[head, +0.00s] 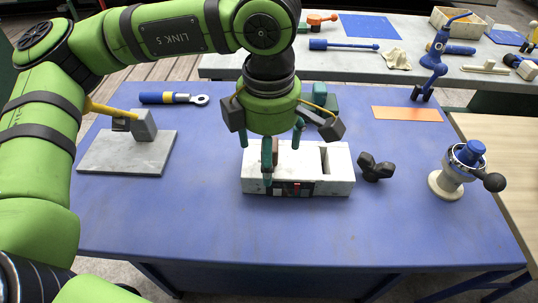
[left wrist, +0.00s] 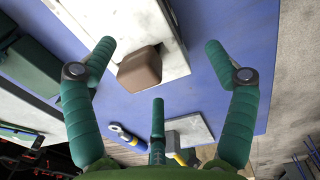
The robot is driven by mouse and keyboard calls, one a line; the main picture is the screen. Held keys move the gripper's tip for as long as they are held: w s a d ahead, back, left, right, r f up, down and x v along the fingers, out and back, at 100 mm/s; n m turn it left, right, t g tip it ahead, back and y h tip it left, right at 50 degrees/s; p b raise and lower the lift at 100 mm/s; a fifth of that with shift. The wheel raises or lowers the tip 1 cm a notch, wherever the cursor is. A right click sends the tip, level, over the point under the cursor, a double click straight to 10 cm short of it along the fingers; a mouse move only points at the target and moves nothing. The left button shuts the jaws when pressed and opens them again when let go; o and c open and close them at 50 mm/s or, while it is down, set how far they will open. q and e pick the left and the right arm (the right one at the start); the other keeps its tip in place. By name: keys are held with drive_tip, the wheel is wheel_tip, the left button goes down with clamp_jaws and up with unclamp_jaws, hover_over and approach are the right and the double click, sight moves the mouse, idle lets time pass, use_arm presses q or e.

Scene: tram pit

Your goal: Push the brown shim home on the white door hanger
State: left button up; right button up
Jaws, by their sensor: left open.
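The white door hanger (head: 326,183) is a pale block with slots, lying on the blue bench. A small dark red and black mark shows on its front face. The brown shim (head: 275,153) stands at the hanger's left part, partly hidden by a finger. In the left wrist view the shim (left wrist: 140,68) is a brown block at the edge of the white hanger (left wrist: 140,22). My left gripper (head: 270,152) is above the hanger's left half, its three green fingers spread around the shim. In the left wrist view the gripper (left wrist: 158,60) is open and empty. How deep the shim sits is unclear.
A grey plate (head: 110,158) with a grey block and yellow handle lies left. A blue-handled ratchet (head: 172,98) lies behind it. A black knob (head: 376,168) is close right of the hanger; a white-and-blue fitting (head: 459,170) stands farther right. The bench front is clear.

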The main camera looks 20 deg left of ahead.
use_arm(q)
drive_tip(key=shift+s+d+f, duration=0.1)
drive_tip(key=shift+f, duration=0.1)
drive_tip(key=shift+w+a+r+p, duration=0.15)
drive_tip(key=shift+w+r+p, duration=0.1)
drive_tip(key=shift+r+p, duration=0.3)
drive_tip(key=shift+w+a+r+p, duration=0.2)
drive_tip(key=shift+r+p, duration=0.1)
drive_tip(key=shift+r, duration=0.35)
drive_tip(key=shift+w+a+r+p, duration=0.1)
drive_tip(key=shift+w+r+p, duration=0.15)
drive_tip(key=shift+r+p, duration=0.3)
drive_tip(key=shift+r, duration=0.1)
drive_tip(key=shift+r, duration=0.15)
wheel_tip(320, 180, up, 8)
